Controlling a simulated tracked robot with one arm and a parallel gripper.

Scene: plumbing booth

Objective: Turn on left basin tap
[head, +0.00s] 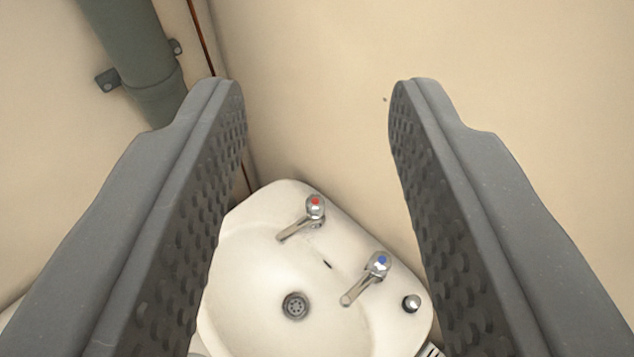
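A white basin (255,245) is fixed in the corner below and beyond my gripper. Its left tap (314,207) is chrome with a red mark on top, and its spout points down-left over the bowl. The right tap (377,263) is chrome with a blue mark. No water shows from either spout. My gripper (318,92) is wide open and empty, with its two grey textured fingers on either side of the view. Both taps show in the gap between the fingers, with neither finger touching them. The left finger hides part of the basin's left side.
A grey-green pipe (140,55) with wall brackets runs down the left wall, behind the left finger. A thin brown pipe (200,35) runs near the corner. Beige walls (310,120) stand close behind the basin. A small round chrome-and-dark piece (411,303) sits on the basin's right rim.

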